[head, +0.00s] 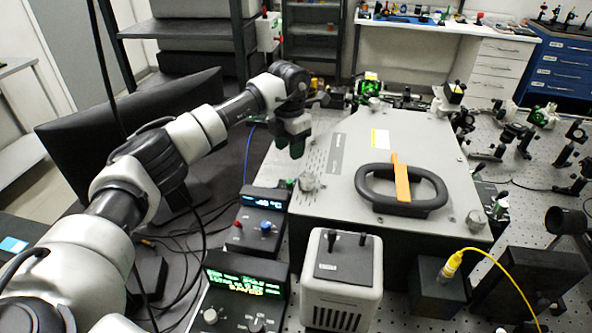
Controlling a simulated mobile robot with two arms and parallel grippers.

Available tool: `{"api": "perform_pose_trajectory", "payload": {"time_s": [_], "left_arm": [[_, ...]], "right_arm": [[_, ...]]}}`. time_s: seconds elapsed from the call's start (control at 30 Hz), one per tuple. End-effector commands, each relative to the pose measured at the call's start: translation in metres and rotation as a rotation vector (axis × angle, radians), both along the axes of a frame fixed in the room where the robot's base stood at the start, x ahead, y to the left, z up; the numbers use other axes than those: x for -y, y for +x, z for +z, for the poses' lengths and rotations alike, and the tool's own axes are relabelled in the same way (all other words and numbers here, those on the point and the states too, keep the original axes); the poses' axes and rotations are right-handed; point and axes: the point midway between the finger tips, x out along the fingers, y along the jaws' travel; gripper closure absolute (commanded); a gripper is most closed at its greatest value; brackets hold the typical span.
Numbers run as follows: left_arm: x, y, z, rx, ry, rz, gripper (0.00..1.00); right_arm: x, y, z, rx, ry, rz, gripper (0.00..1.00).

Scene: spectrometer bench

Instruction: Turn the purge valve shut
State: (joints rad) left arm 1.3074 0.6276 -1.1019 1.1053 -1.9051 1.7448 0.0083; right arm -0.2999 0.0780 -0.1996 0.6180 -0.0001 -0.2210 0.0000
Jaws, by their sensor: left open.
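The grey spectrometer box (345,205) stands on the bench in the middle. I cannot tell for certain which fitting is the purge valve. A small greenish fitting (284,184) sits by the box's near left side, next to a silver knob (308,182) on the lid corner. A black oval handle (432,204) with an orange bar (401,180) across it is on the lid. My left gripper (296,150) is open and points down over the lid's left edge, apart from the handle and beyond the silver knob. Nothing shows between its fingers. My right gripper is out of view.
A grey-white instrument (340,285) and two controllers with lit displays (262,207) (242,283) stand in front of the box. A yellow cable (498,262) runs at the front right. Optics mounts (510,135) crowd the right. A dark monitor (130,130) stands behind my left arm.

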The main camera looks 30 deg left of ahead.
Motion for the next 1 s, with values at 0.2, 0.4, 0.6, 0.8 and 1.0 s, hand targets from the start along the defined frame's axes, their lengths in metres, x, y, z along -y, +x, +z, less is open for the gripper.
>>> {"api": "perform_pose_trajectory", "payload": {"time_s": [0.2, 0.4, 0.6, 0.8, 1.0], "left_arm": [[0.001, -0.001, -0.031, -0.006, -0.001, -0.001, 0.54], [0.001, -0.001, -0.069, -0.005, -0.001, 0.001, 0.54], [0.001, -0.001, -0.096, -0.002, -0.002, -0.001, 0.54], [0.0, -0.001, -0.105, 0.0, -0.001, 0.0, 0.54], [0.0, -0.001, -0.105, 0.001, -0.001, -0.001, 0.54]], "right_arm": [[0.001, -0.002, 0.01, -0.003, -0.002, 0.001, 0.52], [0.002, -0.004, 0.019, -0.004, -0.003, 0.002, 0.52], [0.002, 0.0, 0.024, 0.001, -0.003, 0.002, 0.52], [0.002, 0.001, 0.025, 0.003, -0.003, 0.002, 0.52], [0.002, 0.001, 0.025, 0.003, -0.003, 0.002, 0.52]]}}
